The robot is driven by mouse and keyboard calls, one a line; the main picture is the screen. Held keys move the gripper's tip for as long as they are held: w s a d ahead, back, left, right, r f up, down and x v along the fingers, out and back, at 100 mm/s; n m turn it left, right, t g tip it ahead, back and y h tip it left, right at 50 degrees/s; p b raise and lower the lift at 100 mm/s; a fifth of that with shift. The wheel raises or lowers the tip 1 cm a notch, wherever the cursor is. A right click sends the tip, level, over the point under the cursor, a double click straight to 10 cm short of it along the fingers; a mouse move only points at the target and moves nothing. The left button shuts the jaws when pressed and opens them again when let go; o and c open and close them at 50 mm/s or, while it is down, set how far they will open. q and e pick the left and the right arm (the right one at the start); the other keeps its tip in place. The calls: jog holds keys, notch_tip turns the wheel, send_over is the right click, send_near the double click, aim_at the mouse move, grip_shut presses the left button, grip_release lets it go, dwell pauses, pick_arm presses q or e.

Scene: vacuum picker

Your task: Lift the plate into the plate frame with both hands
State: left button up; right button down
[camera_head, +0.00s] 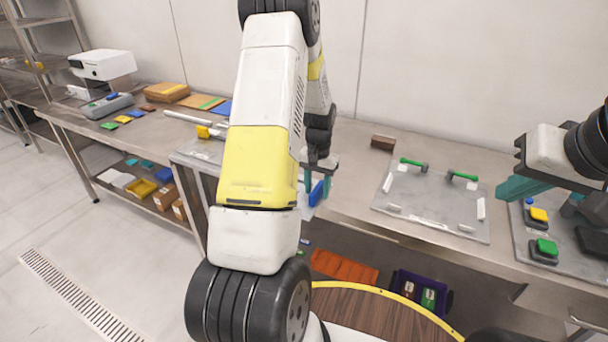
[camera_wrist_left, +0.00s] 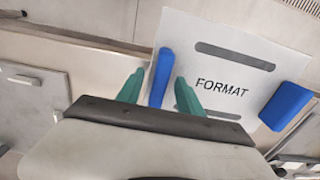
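The plate (camera_wrist_left: 222,75) is a pale sheet marked FORMAT, with two slots and a blue handle on each side. In the head view my left arm hides most of it. My left gripper (camera_wrist_left: 158,85) is open, its teal fingers on either side of one blue handle (camera_wrist_left: 161,72), with a small gap visible. The other blue handle (camera_wrist_left: 286,106) is free. The plate frame (camera_head: 432,203) is a grey board on the bench with two green clamps and white guides; it is empty. My right gripper (camera_head: 548,197) has its teal fingers apart, empty, right of the frame, above the button panel.
A button panel (camera_head: 555,262) with yellow, green and blue buttons lies right of the frame. A brown block (camera_head: 383,142) sits behind the frame. A white machine (camera_head: 103,65) and flat boards stand on the left bench. Bins (camera_head: 422,290) are below the bench.

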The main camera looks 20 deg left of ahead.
pick_arm(q)
grip_shut()
jog(key=shift+r, duration=0.1)
dwell(1.2)
